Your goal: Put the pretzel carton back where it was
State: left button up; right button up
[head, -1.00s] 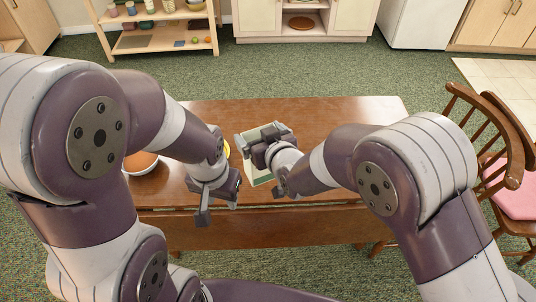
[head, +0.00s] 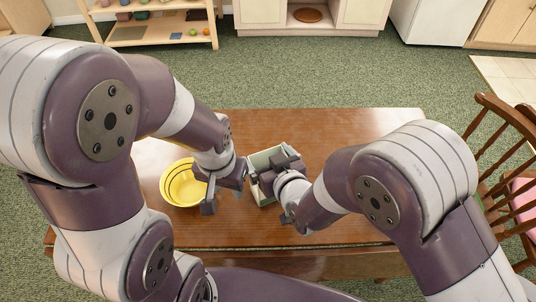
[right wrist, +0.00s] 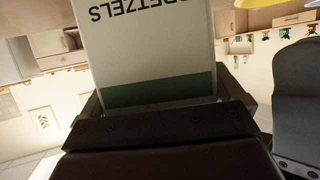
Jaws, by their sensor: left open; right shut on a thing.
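The pretzel carton (head: 264,158) is pale with a green band, and shows in the head view near the middle of the wooden table. In the right wrist view the carton (right wrist: 145,50) fills the middle, with the word PRETZELS upside down. My right gripper (head: 276,172) is shut on the carton; its jaw also shows across the bottom of the right wrist view (right wrist: 160,120). I cannot tell whether the carton touches the table. My left gripper (head: 224,196) is open and empty, between the yellow bowl and the carton.
A yellow bowl (head: 178,187) stands on the table (head: 350,140) left of the carton. The table's right and far parts look clear. A wooden chair (head: 510,150) is at the right. A shelf (head: 160,32) and a cabinet (head: 345,15) stand beyond.

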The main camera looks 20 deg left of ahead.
jog(key=o, duration=1.1)
jog(key=shift+s+d+r, duration=0.1)
jog(key=shift+s+d, duration=0.1)
jog(key=shift+s, duration=0.1)
jog(key=p+v, duration=0.1)
jog(key=v, duration=1.1)
